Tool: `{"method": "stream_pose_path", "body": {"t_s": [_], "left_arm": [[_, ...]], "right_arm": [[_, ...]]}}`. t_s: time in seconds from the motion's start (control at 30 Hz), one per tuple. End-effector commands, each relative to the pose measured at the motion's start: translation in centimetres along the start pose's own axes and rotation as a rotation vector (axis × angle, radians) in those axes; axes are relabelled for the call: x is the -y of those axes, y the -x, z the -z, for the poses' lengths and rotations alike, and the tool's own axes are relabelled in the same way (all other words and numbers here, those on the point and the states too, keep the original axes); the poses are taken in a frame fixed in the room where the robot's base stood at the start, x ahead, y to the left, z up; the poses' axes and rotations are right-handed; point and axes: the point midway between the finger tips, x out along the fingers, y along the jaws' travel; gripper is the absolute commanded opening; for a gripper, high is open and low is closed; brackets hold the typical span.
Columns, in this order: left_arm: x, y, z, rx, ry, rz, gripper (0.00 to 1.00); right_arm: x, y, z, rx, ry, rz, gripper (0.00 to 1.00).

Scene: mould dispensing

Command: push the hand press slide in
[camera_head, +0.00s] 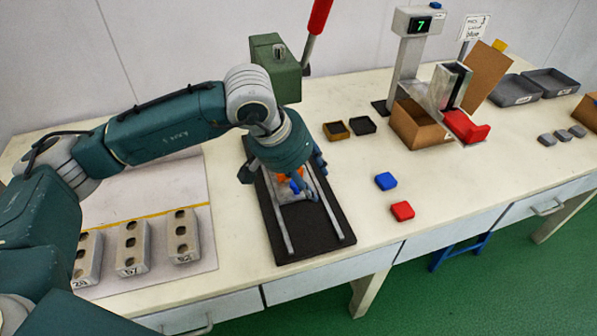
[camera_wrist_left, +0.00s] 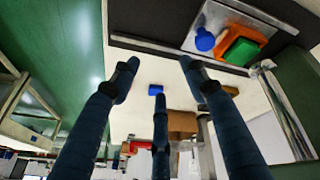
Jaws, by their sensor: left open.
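The hand press has a green head (camera_head: 275,65), a red lever (camera_head: 319,16) and a dark base (camera_head: 330,256) with two metal rails. Its light grey slide plate (camera_wrist_left: 214,17) carries a blue knob (camera_wrist_left: 205,40), an orange mould (camera_wrist_left: 229,38) and a green piece (camera_wrist_left: 243,51). In the head view the blue knob (camera_head: 296,186) and some orange show under my left gripper (camera_head: 288,183), which hides much of the slide. The gripper's fingers are spread above the slide. In the left wrist view my left gripper (camera_wrist_left: 160,82) is empty, with the knob beyond its fingertips. My right gripper is out of view.
A blue piece (camera_head: 386,181) and a red piece (camera_head: 402,211) lie right of the press. Two small trays (camera_head: 336,131) sit behind them. A dispenser stand (camera_head: 409,60) with a cardboard box (camera_head: 416,128) is farther right. Several grey moulds (camera_head: 132,248) stand left.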

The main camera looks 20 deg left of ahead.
Motion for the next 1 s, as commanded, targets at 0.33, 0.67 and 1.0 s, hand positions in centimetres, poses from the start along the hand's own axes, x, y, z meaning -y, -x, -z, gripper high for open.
{"method": "stream_pose_path", "body": {"t_s": [0.33,0.67,1.0], "left_arm": [[6.1,0.3,1.6,-0.013,-0.089,0.200,0.45],[7.1,-5.7,1.7,-0.013,-0.088,0.196,0.45],[7.7,-8.8,1.8,-0.016,-0.089,0.195,0.45]], "right_arm": [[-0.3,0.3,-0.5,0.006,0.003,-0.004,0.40],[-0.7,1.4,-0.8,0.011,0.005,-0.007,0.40],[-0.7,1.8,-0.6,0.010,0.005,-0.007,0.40]]}}
